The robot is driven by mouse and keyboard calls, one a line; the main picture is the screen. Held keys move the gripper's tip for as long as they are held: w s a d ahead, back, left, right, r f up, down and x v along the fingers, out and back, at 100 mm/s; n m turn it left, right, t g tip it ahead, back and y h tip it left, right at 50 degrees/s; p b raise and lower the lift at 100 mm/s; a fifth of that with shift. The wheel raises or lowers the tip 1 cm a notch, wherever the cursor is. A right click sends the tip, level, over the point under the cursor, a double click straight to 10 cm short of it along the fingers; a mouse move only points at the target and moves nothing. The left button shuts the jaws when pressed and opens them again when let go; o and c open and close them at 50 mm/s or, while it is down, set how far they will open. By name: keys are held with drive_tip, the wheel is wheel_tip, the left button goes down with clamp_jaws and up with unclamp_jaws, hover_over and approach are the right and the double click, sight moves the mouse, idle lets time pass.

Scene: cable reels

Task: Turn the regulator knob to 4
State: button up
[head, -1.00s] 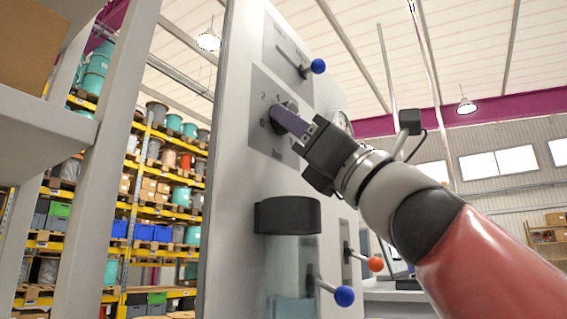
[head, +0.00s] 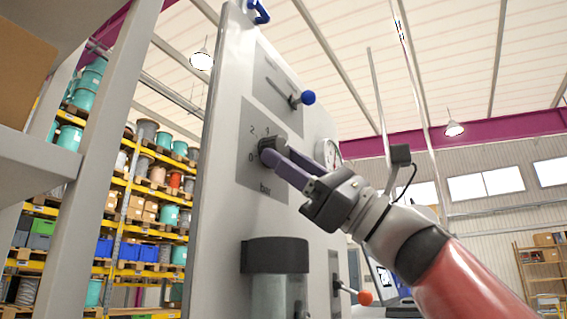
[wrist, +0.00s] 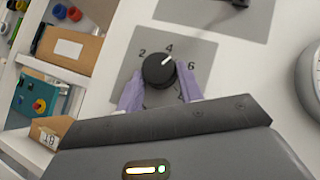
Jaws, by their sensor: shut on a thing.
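The regulator knob (wrist: 158,71) is round and black with a white pointer line, on a grey dial plate (wrist: 125,72) marked 2, 4, 6 and more. In the wrist view the pointer lies between 4 and 6, nearer 4. In the head view the knob (head: 268,143) is partly hidden by a finger. My gripper (wrist: 160,84) has its two purple fingers on either side of the knob, shut on it. In the head view my gripper (head: 296,154) reaches the panel from the right, its fingers apart around the knob.
On the pale panel (head: 222,200), a blue-ball lever (head: 308,97) sits above the knob and a dark-capped bowl (head: 275,256) below. An orange-ball lever (head: 365,298) is lower right. A gauge (head: 328,153) is right of the knob. A grey shelf post (head: 95,150) stands left.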

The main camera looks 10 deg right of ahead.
drive_tip(key=n+g+p, duration=0.1)
drive_tip(key=n, duration=0.1)
drive_tip(key=n+g+p, duration=0.1)
drive_tip(key=n+g, duration=0.1)
drive_tip(key=n+g+h, duration=0.1)
drive_tip(key=g, duration=0.1)
drive_tip(key=shift+w+d+r+n+p, duration=0.2)
drive_tip(key=shift+w+r+n+p, duration=0.1)
drive_tip(key=shift+n+p, duration=0.1)
drive_tip(key=shift+n+g+h, duration=0.8)
drive_tip(key=shift+n+h, duration=0.1)
drive_tip(key=shift+n, duration=0.9)
drive_tip(key=o, duration=1)
drive_tip(key=shift+s, duration=0.1)
drive_tip(key=shift+d, duration=0.1)
drive_tip(key=v, duration=0.7)
drive_tip(key=shift+d, duration=0.35)
